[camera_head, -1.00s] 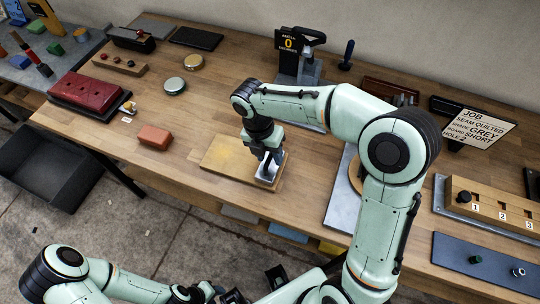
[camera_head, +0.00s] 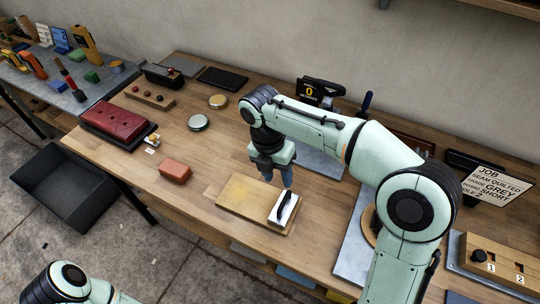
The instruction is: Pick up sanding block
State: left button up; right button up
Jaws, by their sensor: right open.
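A white block with a dark handle along its top, which looks like the sanding block (camera_head: 291,212), lies on the right end of a tan wooden board (camera_head: 245,198) on the workbench. My right gripper (camera_head: 284,178) points down just behind the block, above the board's far edge. Its fingers are partly seen and appear apart from the block, with nothing between them. Only a part of my left arm shows at the bottom left; its gripper is out of view.
A reddish brick-like block (camera_head: 175,170) lies left of the board. Two round tins, a red case (camera_head: 117,123) and a wooden rack stand farther left. A grey plate (camera_head: 353,252) and a job sign (camera_head: 488,187) are at the right. Bare bench lies around the board.

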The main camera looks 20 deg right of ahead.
aim_at(179, 172)
jog(key=k, duration=1)
